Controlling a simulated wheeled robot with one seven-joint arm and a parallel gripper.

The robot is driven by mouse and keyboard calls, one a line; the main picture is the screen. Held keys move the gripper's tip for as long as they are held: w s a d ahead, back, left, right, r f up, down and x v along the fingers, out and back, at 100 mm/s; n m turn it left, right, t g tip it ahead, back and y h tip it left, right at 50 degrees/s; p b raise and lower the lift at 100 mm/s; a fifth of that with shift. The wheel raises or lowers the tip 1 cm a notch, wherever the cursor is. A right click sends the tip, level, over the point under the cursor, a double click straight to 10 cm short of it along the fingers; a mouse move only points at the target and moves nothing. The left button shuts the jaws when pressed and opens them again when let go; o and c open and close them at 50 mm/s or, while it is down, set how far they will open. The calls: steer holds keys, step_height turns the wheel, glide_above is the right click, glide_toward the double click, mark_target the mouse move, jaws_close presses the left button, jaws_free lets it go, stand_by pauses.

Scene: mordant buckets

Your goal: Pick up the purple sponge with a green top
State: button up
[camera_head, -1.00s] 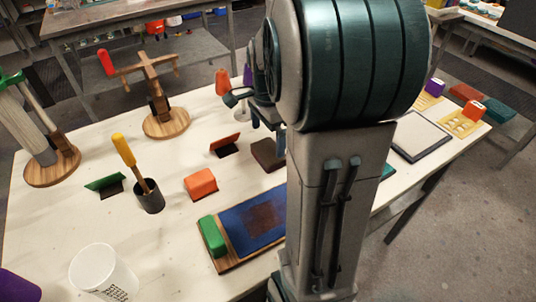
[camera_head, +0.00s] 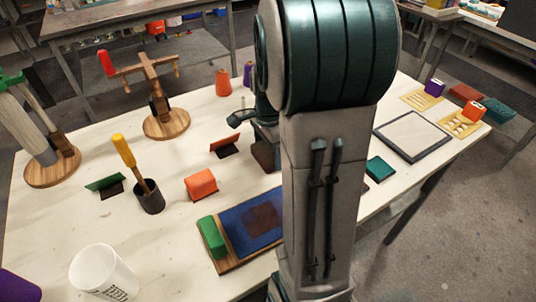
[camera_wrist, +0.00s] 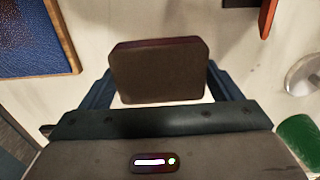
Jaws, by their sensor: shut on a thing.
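My gripper (camera_wrist: 158,88) is shut on a dark brown block with a purplish far edge (camera_wrist: 158,72), with one finger on each side. In the head view the block (camera_head: 264,156) is partly hidden behind my arm, and I cannot tell whether it touches the table. No green top shows on it. A small purple block (camera_head: 434,88) stands on a yellow slatted tray at the far right. No purple sponge with a green top is plain to see.
A blue mat on a wooden board (camera_head: 245,228), an orange block (camera_head: 201,184) and an orange upright panel (camera_head: 225,142) lie near the held block. A dark cup with a yellow-handled tool (camera_head: 149,197) stands left. A framed white pad (camera_head: 412,136) lies right.

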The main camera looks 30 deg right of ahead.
mark_target(268, 151)
step_height(268, 151, up, 10)
stand_by(0.6)
steer(key=shift+o, duration=0.8)
steer(key=shift+a, duration=0.1)
